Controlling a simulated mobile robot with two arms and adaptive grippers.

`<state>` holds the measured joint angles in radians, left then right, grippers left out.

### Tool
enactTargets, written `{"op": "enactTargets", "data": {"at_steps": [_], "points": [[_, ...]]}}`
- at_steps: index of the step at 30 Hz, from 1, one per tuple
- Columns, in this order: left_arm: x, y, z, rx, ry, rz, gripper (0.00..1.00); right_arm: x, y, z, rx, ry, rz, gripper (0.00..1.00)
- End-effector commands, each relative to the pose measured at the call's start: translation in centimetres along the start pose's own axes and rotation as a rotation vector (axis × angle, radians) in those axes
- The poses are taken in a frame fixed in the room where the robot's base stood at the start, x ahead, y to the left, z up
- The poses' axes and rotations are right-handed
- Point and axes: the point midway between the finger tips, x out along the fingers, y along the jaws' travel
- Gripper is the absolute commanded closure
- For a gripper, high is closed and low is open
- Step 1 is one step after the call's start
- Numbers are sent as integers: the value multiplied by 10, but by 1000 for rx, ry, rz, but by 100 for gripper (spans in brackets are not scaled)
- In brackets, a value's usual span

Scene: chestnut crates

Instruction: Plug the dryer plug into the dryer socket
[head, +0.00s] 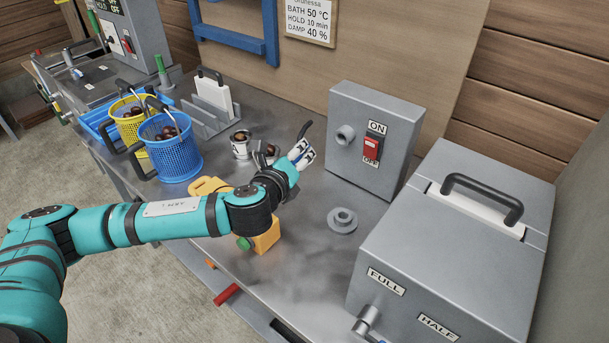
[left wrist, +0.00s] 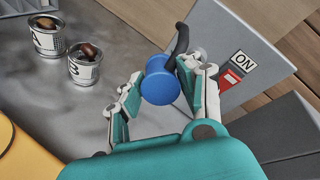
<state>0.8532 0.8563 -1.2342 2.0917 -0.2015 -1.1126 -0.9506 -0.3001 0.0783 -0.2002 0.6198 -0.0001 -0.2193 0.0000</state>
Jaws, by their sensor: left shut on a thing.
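The dryer plug (left wrist: 160,84) shows in the left wrist view as a blue round-ended body between my left gripper's fingers, with a curved black piece (left wrist: 181,38) beyond it. My left gripper (head: 302,154) is shut on it above the bench; in the head view the fingers hide the blue body, and only the black piece (head: 305,128) shows. The dryer socket looks to be the round grey fitting (head: 345,134) on the front of the grey switch box (head: 371,101), right of the gripper. The plug looks apart from it. My right gripper is not in view.
The box has a red ON/OFF switch (head: 372,147). A grey flanged ring (head: 342,219) lies on the bench (head: 300,272). A large grey lidded box (head: 450,250) stands at right. Metal cups (head: 240,145), a blue basket (head: 173,152) and a yellow block (head: 265,238) stand around the arm.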

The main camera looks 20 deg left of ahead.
Motion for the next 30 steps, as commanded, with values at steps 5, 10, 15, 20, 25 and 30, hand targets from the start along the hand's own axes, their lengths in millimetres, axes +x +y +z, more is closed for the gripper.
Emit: {"op": "enactTargets", "data": {"at_steps": [5, 10, 15, 20, 25, 30], "points": [[2, 7, -16, 34, 38, -214, 100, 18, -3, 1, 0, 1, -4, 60], [-2, 5, -30, 38, 47, -355, 100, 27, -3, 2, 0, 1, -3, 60], [-4, 4, -35, 39, 46, -406, 100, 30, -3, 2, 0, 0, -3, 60], [-4, 2, -35, 38, 45, -415, 100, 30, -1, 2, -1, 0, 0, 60], [-4, 2, -35, 38, 45, -414, 100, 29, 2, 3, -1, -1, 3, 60], [-3, 2, -33, 33, 39, -415, 100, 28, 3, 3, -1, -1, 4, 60]]}}
